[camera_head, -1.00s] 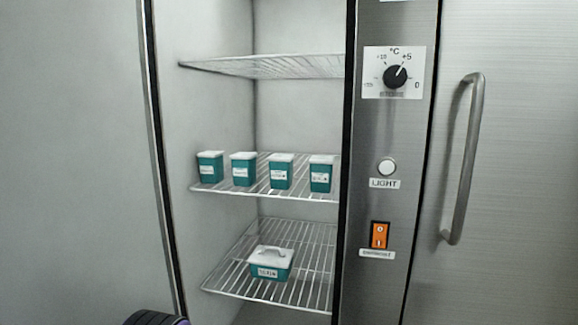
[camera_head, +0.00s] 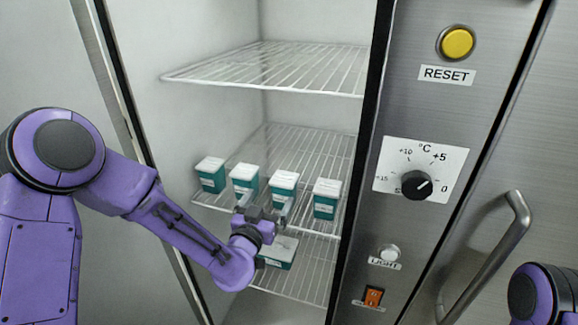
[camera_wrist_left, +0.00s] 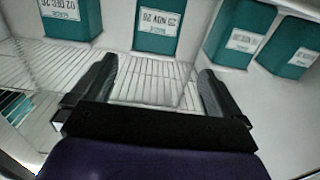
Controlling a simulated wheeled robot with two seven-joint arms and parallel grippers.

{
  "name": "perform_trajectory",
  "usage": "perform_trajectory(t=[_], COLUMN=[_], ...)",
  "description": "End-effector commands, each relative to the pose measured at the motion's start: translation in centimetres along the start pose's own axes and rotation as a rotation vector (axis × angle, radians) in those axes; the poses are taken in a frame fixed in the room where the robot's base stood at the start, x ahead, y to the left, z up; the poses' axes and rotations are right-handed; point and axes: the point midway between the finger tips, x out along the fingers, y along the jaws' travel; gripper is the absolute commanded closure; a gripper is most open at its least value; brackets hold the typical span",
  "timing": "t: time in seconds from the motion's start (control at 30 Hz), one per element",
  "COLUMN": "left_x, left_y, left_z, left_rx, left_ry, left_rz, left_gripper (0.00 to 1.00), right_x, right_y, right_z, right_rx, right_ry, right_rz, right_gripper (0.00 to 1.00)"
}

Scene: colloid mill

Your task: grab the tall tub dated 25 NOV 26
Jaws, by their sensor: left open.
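Four tall teal tubs with white lids stand in a row on the middle wire shelf: a first (camera_head: 211,179), a second (camera_head: 243,183), a third (camera_head: 283,188) and a fourth (camera_head: 325,203). Their labels are too small to read in the head view. In the left wrist view, a tall tub (camera_wrist_left: 160,38) with a label that seems to show NOV stands beyond the jaws, roughly centred; its digits are unclear. My left gripper (camera_head: 262,207) is open and empty in front of the second and third tubs. It also shows in the left wrist view (camera_wrist_left: 157,82). My right gripper is out of view.
A squat teal tub (camera_head: 278,252) sits on the lower shelf, partly behind my left gripper. An empty wire shelf (camera_head: 270,68) hangs above the row. The steel panel (camera_head: 440,120) with dial and buttons borders the opening on the right.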

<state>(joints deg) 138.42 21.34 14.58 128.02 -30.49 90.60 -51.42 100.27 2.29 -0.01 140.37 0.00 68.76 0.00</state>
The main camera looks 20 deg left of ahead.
Motion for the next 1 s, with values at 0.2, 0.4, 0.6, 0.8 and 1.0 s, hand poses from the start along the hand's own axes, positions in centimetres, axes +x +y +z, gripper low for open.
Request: perform_trajectory(t=[0.2, 0.4, 0.6, 0.8, 1.0], left_x=[4.3, 7.0, 10.1, 10.4, 10.4], left_y=[1.1, 1.5, 1.5, 1.4, 1.4], left_z=[-0.1, -0.2, 0.1, 0.3, 0.3], left_rx=[0.001, 0.000, 0.001, 0.001, 0.001], left_ry=[0.001, -0.002, -0.002, -0.002, -0.002], left_rz=[0.016, 0.018, 0.016, 0.017, 0.016], left_gripper=[0.00, 0.00, 0.00, 0.00, 0.49], right_x=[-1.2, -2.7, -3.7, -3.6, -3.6], right_y=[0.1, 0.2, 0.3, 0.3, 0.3], right_z=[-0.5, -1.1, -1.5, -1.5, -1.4], right_rx=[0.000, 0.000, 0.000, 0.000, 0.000], right_ry=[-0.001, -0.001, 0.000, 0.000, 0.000], right_rz=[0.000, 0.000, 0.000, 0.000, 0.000], right_gripper=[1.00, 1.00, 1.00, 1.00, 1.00])
